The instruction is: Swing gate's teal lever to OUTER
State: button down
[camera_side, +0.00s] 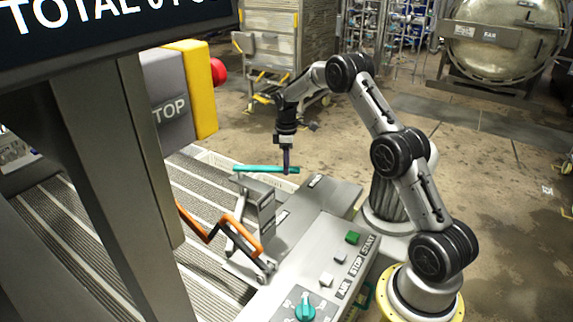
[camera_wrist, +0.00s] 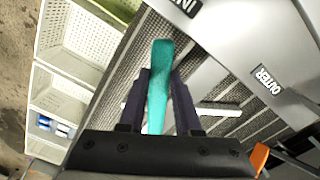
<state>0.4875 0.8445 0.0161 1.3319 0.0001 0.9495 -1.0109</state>
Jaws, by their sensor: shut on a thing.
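The teal lever (camera_side: 262,169) lies roughly level on top of the grey gate post in the side view. My gripper (camera_side: 287,170) points down over the lever's right end and is shut on it. In the wrist view the teal lever (camera_wrist: 160,85) runs up between the two dark fingers of my gripper (camera_wrist: 160,100). The OUTER label (camera_wrist: 267,80) is at the right in the wrist view. Another label, partly cut off and reading IN, (camera_wrist: 188,6) is at the top. The gate's lower part is mostly hidden in the wrist view.
An orange bar (camera_side: 222,228) stands left of the control panel, which has a green button (camera_side: 352,238) and a teal knob (camera_side: 305,308). White crates (camera_wrist: 80,40) lie left in the wrist view. A large grey post (camera_side: 110,150) and a yellow-edged STOP box (camera_side: 180,95) stand at left.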

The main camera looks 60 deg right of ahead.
jog(key=shift+a, duration=0.1)
jog(key=a+m, duration=0.2)
jog(key=s+a+m, duration=0.1)
jog(key=a+m, duration=0.1)
jog(key=a, duration=0.1)
jog(key=s+a+m, duration=0.1)
jog(key=a, duration=0.1)
jog(key=shift+a+r+m, duration=0.1)
jog(key=shift+a+m, duration=0.1)
jog(key=shift+m, duration=0.2)
jog(key=w+a+m, duration=0.2)
jog(key=a+m, duration=0.4)
jog(key=a, duration=0.2)
jog(key=shift+w+a, duration=0.1)
jog(key=shift+w, duration=0.05)
jog(key=c, duration=0.7)
grip_release()
jog(key=shift+o, duration=0.5)
